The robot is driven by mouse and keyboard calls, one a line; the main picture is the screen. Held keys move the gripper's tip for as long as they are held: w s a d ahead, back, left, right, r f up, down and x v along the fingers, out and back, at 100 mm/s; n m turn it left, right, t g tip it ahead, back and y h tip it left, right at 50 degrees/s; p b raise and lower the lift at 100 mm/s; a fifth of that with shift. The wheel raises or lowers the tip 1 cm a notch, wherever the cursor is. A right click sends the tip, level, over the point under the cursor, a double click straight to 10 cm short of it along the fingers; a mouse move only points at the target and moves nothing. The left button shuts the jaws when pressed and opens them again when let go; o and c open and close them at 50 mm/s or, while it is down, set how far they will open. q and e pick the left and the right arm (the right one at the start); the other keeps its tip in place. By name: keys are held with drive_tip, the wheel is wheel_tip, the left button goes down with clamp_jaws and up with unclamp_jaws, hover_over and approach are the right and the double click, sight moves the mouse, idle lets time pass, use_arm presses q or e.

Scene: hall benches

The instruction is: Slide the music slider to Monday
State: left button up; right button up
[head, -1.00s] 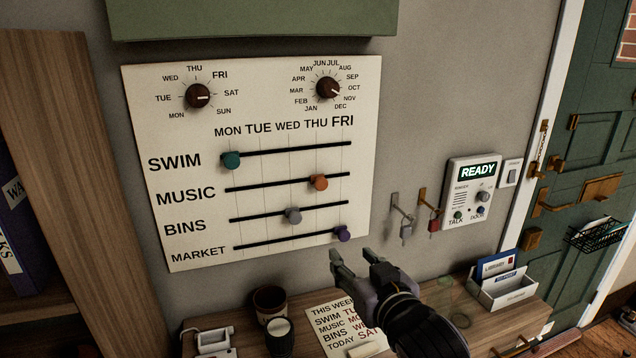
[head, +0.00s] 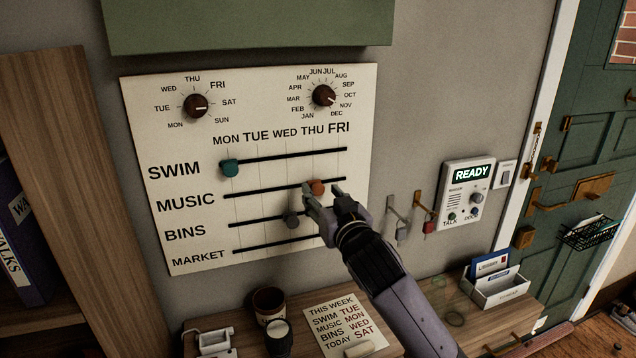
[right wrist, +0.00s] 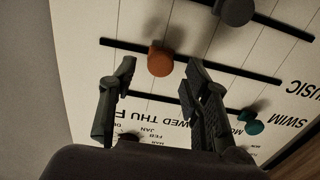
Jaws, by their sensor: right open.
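The music slider is an orange knob (head: 316,187) on the MUSIC track, under the THU column of the white board (head: 190,235). In the right wrist view the orange knob (right wrist: 160,60) shows just beyond and between my fingertips, and I cannot tell whether they touch it. My right gripper (head: 322,196) is open at the knob's lower right, with its fingers toward the board. It also shows open in the right wrist view (right wrist: 159,68). The MON heading (head: 227,140) is at the board's left. My left gripper is not in view.
The teal SWIM knob (head: 229,168) is above left and the grey BINS knob (head: 291,220) is just below. The MARKET knob is hidden behind my arm. A note (head: 338,318), cups and a letter holder (head: 497,292) are on the shelf below. Hooks with keys (head: 402,230) hang to the right.

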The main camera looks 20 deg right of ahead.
sight(319, 190)
drive_tip(key=shift+w+p, duration=0.3)
drive_tip(key=shift+w, duration=1.5)
drive_tip(key=shift+c, duration=0.3)
clamp_jaws()
